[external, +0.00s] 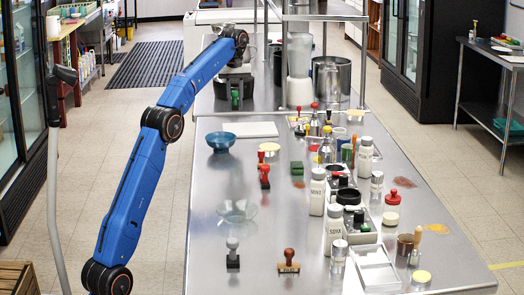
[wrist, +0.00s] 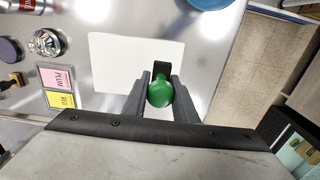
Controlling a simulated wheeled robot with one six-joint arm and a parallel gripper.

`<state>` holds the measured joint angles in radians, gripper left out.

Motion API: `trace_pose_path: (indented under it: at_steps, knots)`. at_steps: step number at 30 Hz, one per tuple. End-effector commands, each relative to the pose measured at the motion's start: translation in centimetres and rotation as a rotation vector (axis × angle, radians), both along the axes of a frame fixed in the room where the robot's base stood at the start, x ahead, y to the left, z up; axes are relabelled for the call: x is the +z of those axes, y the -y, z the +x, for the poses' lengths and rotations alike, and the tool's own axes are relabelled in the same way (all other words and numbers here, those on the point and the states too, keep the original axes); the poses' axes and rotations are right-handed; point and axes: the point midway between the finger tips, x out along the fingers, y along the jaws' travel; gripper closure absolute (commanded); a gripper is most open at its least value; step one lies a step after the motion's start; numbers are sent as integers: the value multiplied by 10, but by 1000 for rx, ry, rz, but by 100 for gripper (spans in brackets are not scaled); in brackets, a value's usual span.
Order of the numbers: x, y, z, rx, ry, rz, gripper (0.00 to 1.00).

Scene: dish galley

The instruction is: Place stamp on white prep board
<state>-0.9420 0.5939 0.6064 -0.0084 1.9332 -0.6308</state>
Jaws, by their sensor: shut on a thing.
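My gripper (external: 236,84) is shut on a stamp with a green handle (wrist: 160,92) and a dark base. In the wrist view the fingers (wrist: 161,86) close on either side of the handle. The stamp (external: 235,99) hangs upright beneath my gripper in the external view, seemingly above the table. The white prep board (external: 250,130) lies flat and bare on the steel table, nearer the camera than the stamp. In the wrist view the stamp overlaps the right part of the board (wrist: 112,60); its height above it is hard to tell.
A blue bowl (external: 221,141) stands left of the board. A blender (external: 299,70) stands behind. Pink (wrist: 58,79) and yellow (wrist: 61,100) labelled pads lie left of the board.

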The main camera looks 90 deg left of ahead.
Motion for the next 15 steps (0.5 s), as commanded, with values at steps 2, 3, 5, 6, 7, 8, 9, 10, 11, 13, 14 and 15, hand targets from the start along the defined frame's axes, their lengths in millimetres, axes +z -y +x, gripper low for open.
trace_pose_path:
  at_steps: [2,3,5,6,7,8,9,10,11,13,14,15]
  knots:
    - [-9,1,-1,0,-1,-2,97]
    - [-14,2,-1,0,-2,-2,97]
    - [-23,2,-1,0,-2,-3,97]
    - [-29,2,-1,0,-2,-2,97]
    - [-33,2,-1,0,-2,-2,97]
    - [-37,2,-1,0,-1,-2,97]
    - [-41,2,-1,0,-1,-2,97]
    - [-44,2,-1,0,-2,-2,97]
    - [-47,1,-1,0,-1,-2,97]
    - [-52,1,0,0,-1,-2,97]
    - [-53,1,-1,0,-1,-1,97]
    - [-54,1,0,0,-1,-1,97]
